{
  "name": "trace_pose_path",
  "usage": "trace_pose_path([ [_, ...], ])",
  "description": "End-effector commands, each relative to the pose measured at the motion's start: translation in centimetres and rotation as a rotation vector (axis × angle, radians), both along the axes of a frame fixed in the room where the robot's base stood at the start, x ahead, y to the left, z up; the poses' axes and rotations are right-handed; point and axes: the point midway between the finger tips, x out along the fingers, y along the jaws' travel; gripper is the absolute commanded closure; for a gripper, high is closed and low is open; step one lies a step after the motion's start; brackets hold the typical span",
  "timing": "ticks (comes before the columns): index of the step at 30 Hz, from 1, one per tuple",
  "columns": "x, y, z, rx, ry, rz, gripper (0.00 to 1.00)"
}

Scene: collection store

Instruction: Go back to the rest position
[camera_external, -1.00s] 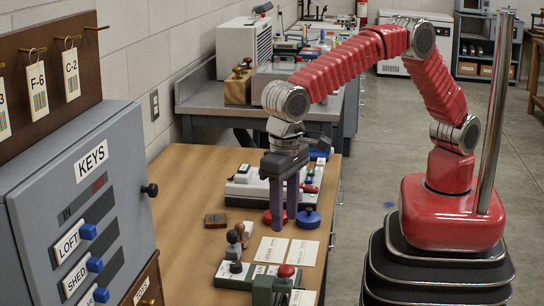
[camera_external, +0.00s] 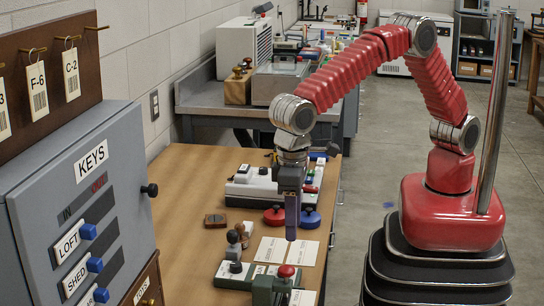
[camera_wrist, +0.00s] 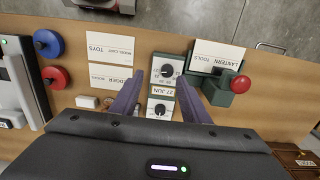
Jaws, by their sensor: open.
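My gripper (camera_external: 291,225) hangs from my red arm with its purple fingers pointing down over the wooden table. In the external view the fingers are seen nearly edge-on and overlap. In the wrist view my gripper (camera_wrist: 160,88) has its two fingers spread apart, with nothing held between them.
A green press with a red knob (camera_external: 283,282) stands at the table's front. Paper cards (camera_external: 270,250), a red disc (camera_external: 275,215), a blue disc (camera_external: 310,217) and a white device (camera_external: 250,189) lie nearby. A grey KEYS cabinet (camera_external: 90,200) stands left. Open floor lies right of the table.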

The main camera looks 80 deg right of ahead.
Motion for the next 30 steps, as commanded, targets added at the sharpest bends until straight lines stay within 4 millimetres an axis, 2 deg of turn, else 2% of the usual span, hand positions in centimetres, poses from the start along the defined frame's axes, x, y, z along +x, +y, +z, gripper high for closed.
trace_pose_path([
  [8,-1.1,-5.4,1.5,0.011,-0.005,0.166,0.58],
  [13,-1.5,-9.6,3.2,0.025,-0.023,0.239,0.58],
  [30,-4.3,-23.7,8.2,0.061,-0.124,0.341,0.58],
])
